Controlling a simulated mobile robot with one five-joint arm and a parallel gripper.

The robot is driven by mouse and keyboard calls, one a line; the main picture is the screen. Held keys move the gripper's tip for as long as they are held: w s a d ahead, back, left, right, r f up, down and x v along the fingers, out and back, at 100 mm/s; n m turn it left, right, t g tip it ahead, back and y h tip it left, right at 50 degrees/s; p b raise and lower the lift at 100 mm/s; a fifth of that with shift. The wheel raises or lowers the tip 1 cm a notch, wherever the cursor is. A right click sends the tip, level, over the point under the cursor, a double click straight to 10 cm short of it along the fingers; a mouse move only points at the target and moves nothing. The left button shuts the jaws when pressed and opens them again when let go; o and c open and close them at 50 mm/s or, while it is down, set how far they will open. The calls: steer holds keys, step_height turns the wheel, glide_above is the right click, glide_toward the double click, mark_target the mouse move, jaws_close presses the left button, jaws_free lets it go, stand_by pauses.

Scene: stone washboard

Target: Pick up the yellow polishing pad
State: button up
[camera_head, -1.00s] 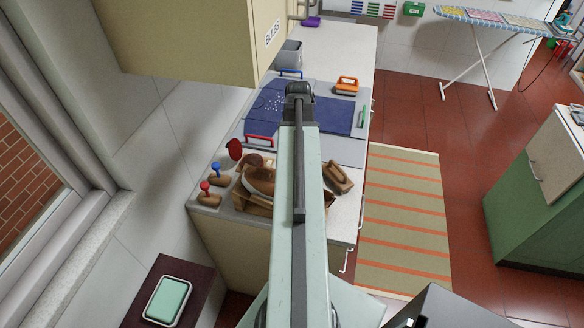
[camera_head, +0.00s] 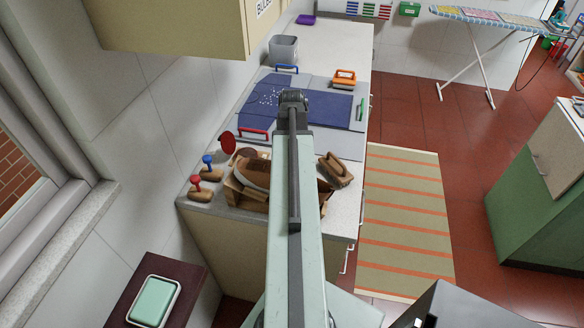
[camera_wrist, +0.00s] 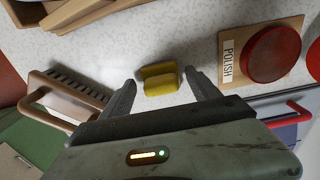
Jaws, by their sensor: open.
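The yellow polishing pad (camera_wrist: 160,79) lies on the speckled pale stone top in the wrist view. It is a small block with a notch or groove across it. My gripper (camera_wrist: 160,77) is open, with one dark finger on each side of the pad. The fingertips reach about level with the pad, and gaps show between it and both fingers. I cannot tell how high the fingers are above the stone. In the head view the pad and my gripper are hidden behind my arm.
A wooden board (camera_wrist: 228,75) labelled POLISH, bearing a red disc (camera_wrist: 273,54), lies right of the pad. A brown-handled brush (camera_wrist: 75,100) lies left. A red handle (camera_wrist: 285,115) is at right. A wooden crate (camera_head: 246,200) stands near the counter's front end.

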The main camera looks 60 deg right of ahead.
jaws_close()
step_height(320, 180, up, 10)
steer(key=p, duration=1)
steer(key=shift+r, duration=0.2)
steer(key=shift+f, duration=0.1)
steer(key=c, duration=0.8)
jaws_free()
steer(key=shift+f, duration=0.1)
steer(key=shift+c, duration=0.2)
steer(key=c, duration=0.5)
steer(key=shift+o, duration=0.2)
